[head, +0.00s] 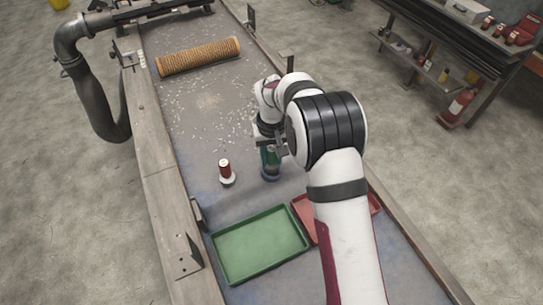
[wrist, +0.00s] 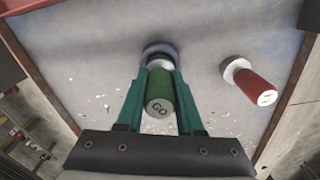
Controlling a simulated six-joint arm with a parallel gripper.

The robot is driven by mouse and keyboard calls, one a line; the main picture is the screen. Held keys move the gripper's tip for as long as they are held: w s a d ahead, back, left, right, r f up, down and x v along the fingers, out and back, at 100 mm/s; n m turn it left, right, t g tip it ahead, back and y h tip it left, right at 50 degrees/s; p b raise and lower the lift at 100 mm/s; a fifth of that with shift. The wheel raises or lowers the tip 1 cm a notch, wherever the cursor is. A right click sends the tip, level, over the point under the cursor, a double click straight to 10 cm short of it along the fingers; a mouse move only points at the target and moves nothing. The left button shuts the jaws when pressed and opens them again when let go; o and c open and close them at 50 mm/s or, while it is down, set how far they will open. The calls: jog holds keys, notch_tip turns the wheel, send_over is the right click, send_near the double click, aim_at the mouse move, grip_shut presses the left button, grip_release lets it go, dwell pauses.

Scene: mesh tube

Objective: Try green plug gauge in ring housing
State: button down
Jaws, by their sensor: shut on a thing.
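The green plug gauge (wrist: 159,92), marked GO on its end, is held between the teal fingers of my gripper (wrist: 160,78). In the head view my gripper (head: 270,150) points down and partly hides the gauge. The blue ring housing (head: 270,175) stands on the bench directly under the gauge; it also shows in the wrist view (wrist: 158,47). The gauge's metal end is at the housing's opening and looks roughly lined up with it. I cannot tell how far, if at all, it sits inside.
A green tray (head: 259,270) and a red tray (head: 304,213) lie nearer on the bench; my arm partly covers the red one. A brown mesh tube (head: 199,57) lies at the far end. White chips litter the middle. A raised rail (head: 160,190) borders the left edge.

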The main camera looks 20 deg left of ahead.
aim_at(272, 149)
jog(key=shift+f, duration=1.35)
dwell(1.4)
dwell(0.8)
jog(key=shift+r, duration=3.55)
